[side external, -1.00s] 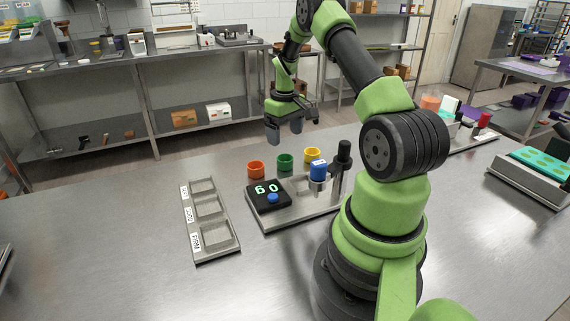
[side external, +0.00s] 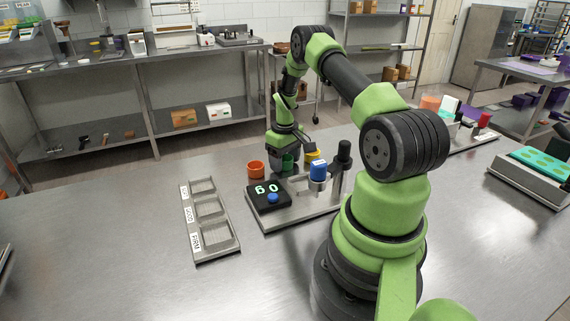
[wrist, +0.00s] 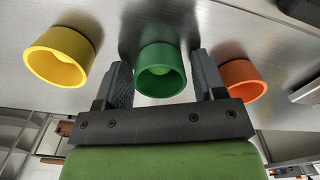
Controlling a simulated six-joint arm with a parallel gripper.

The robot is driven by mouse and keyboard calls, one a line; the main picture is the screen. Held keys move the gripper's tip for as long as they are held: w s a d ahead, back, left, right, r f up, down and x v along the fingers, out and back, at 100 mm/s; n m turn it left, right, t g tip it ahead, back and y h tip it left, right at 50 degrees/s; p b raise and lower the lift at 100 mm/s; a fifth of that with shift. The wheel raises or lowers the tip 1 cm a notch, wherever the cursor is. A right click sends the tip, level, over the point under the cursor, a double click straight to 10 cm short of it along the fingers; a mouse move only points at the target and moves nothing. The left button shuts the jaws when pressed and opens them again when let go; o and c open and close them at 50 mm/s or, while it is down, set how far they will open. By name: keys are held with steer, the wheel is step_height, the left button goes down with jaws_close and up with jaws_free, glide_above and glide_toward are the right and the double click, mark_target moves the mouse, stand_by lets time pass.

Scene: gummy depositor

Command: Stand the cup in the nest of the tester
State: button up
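The green cup (side external: 287,165) stands on the table between the orange cup (side external: 256,169) and the yellow cup (side external: 313,156). My gripper (side external: 287,160) is low at the green cup. In the wrist view, the open fingers of my gripper (wrist: 163,75) stand on either side of the green cup (wrist: 160,70), with a gap visible on both sides. The tester (side external: 300,215) stands in front of the cups, with a black display reading 60 (side external: 267,190), a blue button and a blue part above a pale ring that looks like the nest (side external: 317,186).
In the wrist view, the orange cup (wrist: 243,80) is close beside the right finger; the yellow cup (wrist: 60,55) is farther off at left. A labelled metal tray (side external: 210,218) with three compartments lies left of the tester. A black post (side external: 344,155) rises at the tester's right.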

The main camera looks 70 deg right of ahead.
steer(key=c, duration=0.6)
steer(key=shift+r, duration=0.1)
step_height(320, 180, up, 10)
steer(key=shift+f, duration=0.1)
steer(key=shift+o, duration=0.5)
steer(key=c, duration=0.5)
steer(key=s+a, duration=0.7)
steer(key=a, duration=0.1)
steer(key=shift+s+a, duration=0.25)
steer(key=shift+s, duration=0.15)
